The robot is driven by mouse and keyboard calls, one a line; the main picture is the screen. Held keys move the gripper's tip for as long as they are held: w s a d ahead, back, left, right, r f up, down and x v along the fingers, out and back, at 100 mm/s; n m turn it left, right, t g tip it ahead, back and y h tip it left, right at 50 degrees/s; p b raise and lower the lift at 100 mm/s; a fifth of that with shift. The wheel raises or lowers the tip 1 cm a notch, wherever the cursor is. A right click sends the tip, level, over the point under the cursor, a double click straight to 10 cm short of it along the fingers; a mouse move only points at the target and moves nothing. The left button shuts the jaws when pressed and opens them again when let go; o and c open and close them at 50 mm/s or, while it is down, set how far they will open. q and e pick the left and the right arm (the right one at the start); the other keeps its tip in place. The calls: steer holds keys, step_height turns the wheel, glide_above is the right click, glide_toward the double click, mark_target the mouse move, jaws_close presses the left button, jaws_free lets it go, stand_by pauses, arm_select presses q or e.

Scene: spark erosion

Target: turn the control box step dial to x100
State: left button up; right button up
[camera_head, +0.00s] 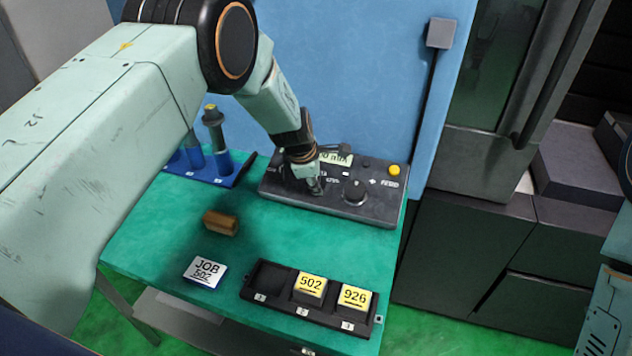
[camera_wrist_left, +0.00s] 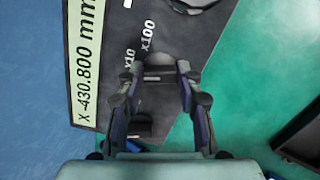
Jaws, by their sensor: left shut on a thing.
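The dark control box (camera_head: 380,208) sits at the back right of the green table, with a lit display (camera_head: 336,158). In the left wrist view the display (camera_wrist_left: 85,60) reads X -430.800 mm. My left gripper (camera_head: 314,184) reaches down to the box's left part. In the left wrist view its fingers (camera_wrist_left: 160,84) are shut on the dark step dial (camera_wrist_left: 158,72), one on each side. The x10 and x100 labels show beside the dial; its pointer cannot be made out. The fingers mostly hide the dial in the head view.
A round knob (camera_head: 354,192) and a yellow button (camera_head: 394,170) are on the box, right of my gripper. A blue holder (camera_head: 205,174) stands left.

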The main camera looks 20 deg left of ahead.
arm_select(q)
steer(key=m+b, duration=0.1)
steer(key=m, duration=0.2)
steer(key=shift+m, duration=0.4)
steer(key=m, duration=0.3)
steer(key=shift+m+g+b, duration=0.3)
steer(key=shift+b, duration=0.05)
steer(key=m, duration=0.3)
steer(key=shift+b, duration=0.3)
steer(key=shift+m, duration=1.6)
steer(key=o, duration=1.1)
steer(key=shift+o, duration=0.2)
steer(key=shift+r, duration=0.1)
steer(key=d+v, duration=0.1)
steer(key=v, duration=1)
steer(key=shift+a+r, duration=0.3)
steer(key=shift+r, duration=0.15)
